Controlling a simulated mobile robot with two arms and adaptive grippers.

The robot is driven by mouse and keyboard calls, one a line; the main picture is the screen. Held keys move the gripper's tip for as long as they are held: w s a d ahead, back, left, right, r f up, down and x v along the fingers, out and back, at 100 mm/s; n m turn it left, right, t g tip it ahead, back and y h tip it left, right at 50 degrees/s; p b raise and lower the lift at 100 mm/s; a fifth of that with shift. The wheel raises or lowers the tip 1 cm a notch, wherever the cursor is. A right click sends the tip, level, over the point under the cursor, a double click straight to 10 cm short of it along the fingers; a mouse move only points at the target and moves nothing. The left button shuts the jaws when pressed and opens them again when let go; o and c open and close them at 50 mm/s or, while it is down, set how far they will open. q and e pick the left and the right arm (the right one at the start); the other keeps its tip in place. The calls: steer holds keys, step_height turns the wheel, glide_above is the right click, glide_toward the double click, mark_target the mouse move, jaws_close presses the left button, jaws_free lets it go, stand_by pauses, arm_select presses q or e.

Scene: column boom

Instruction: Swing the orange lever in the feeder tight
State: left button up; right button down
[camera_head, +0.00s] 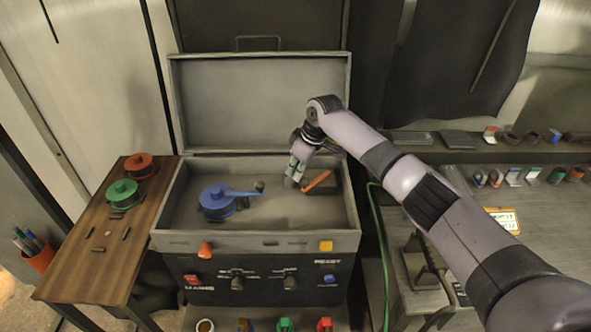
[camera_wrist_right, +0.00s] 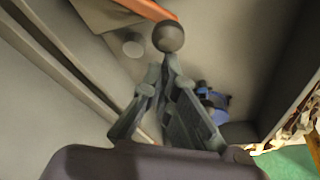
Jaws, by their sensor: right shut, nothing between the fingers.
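The feeder is an open grey box (camera_head: 172,215) with its lid raised at the back. The orange lever (camera_head: 318,180) is a short slanted bar at the right inside it; part of an orange bar shows at the top of the right wrist view (camera_wrist_right: 147,8). My right gripper (camera_head: 292,182) points down into the box just left of the lever. Its fingers are shut and empty, with the tips together (camera_wrist_right: 163,68). A dark round knob (camera_wrist_right: 169,36) appears just beyond the tips; I cannot tell whether they touch. My left gripper is not in view.
A blue reel (camera_head: 215,203) with an arm sits in the box, left of the gripper. A wooden side table (camera_head: 95,262) holds green (camera_head: 123,193) and red (camera_head: 140,166) reels. Box walls surround the gripper. A green cable (camera_head: 379,240) hangs at right.

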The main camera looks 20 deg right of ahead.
steer(key=n, duration=0.1)
steer(key=s+n, duration=0.1)
steer(key=shift+s+d+f+n+g+y, duration=0.3)
steer(key=shift+d+n+g, duration=0.05)
steer(key=shift+n+g, duration=0.05)
steer(key=shift+s+d+n, duration=0.2)
steer(key=shift+s+n, duration=0.1)
steer(key=shift+n, duration=0.1)
steer(key=s+d+n, duration=0.1)
steer(key=s+n, duration=0.1)
steer(key=s+d+n+g, duration=0.1)
steer(key=d+n, duration=0.1)
steer(key=shift+s+r+g+y+p, duration=0.15)
steer(key=shift+s+g+y+p, duration=0.15)
steer(key=shift+s, duration=0.1)
steer(key=shift+a, duration=0.1)
